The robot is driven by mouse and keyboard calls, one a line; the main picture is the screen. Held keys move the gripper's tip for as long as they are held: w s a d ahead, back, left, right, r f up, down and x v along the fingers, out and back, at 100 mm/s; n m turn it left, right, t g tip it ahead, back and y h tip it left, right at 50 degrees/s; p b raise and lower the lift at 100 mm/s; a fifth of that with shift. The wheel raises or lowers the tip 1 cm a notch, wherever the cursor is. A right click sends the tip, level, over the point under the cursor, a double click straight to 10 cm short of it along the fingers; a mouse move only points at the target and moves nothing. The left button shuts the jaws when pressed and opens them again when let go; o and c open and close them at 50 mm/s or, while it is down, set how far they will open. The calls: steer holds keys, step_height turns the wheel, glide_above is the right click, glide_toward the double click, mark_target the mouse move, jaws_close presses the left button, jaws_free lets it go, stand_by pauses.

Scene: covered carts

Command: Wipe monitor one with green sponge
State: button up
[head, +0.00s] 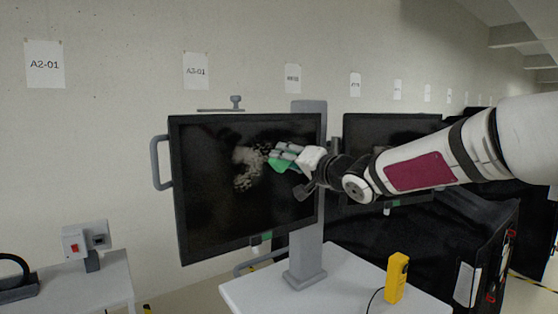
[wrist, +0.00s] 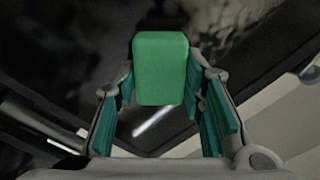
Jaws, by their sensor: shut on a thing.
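The green sponge (wrist: 160,68) is held between the two teal-padded fingers of my gripper (wrist: 160,88). In the head view my gripper (head: 284,158) is in front of the left monitor (head: 215,200), right of its screen centre, with the sponge (head: 282,166) at its tips. Whether the sponge touches the screen I cannot tell. A pale speckled smudge (head: 248,168) shows on the dark screen just left of the sponge. A second monitor (head: 378,134) stands to the right, partly hidden by my arm. No label shows which is monitor one.
The monitors stand by a grey post (head: 308,250) on a white cart top (head: 260,293). A yellow handheld device (head: 397,277) stands on that top. A grey side handle (head: 155,163) sticks out left of the left monitor. Dark covered carts (head: 470,235) fill the right.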

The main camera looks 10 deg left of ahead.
steer(key=shift+w+d, duration=0.4)
steer(key=shift+w, duration=0.05)
steer(key=p+v, duration=0.4)
steer(key=v, duration=0.2)
stand_by(0.5)
steer(key=shift+s, duration=0.1)
steer(key=shift+p+v, duration=0.45)
steer(key=shift+v, duration=1)
